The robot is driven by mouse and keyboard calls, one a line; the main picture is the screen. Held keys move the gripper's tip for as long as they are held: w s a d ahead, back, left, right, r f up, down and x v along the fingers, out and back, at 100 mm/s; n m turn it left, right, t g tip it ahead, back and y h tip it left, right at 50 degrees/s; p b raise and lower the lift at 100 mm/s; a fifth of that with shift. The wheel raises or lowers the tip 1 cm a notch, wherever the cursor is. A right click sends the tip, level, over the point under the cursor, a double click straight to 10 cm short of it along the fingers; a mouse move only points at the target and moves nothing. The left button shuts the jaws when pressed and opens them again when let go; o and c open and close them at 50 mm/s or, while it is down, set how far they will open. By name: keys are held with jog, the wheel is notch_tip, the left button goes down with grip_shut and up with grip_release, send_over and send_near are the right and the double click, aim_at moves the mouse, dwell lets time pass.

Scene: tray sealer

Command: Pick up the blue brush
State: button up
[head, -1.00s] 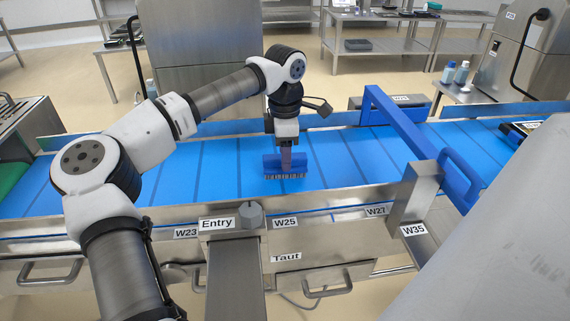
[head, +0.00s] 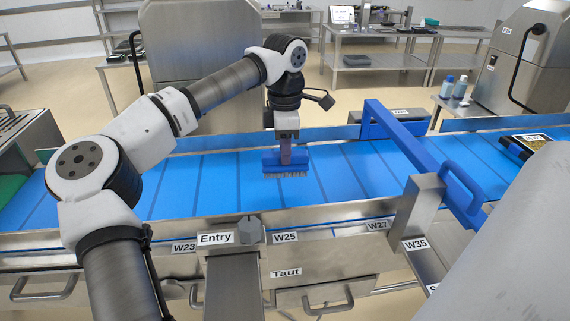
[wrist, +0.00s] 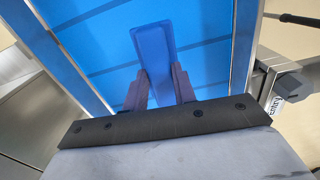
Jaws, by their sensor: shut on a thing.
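The blue brush (head: 270,163) has a wide blue block with pale bristles pointing down. It is in the middle of the head view, over the blue conveyor belt (head: 215,180). My gripper (head: 286,150) comes down from above and is shut on the brush. In the wrist view the brush (wrist: 153,42) shows as a long blue block between the two fingers of my gripper (wrist: 160,85). The bristles are hidden there. The brush appears held above the belt, but the gap under it is hard to judge.
A blue arch (head: 405,140) spans the belt to the right. A metal side rail (head: 330,212) runs along the near edge, with the Entry post (head: 235,280) in front. A dark tray (head: 530,145) lies on the belt's far right. The belt left of the brush is clear.

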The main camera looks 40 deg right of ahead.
notch_tip(320, 180, up, 15)
jog(key=shift+r, duration=0.2)
jog(key=o, duration=0.4)
jog(key=shift+c, duration=1.2)
jog(key=shift+s, duration=0.15)
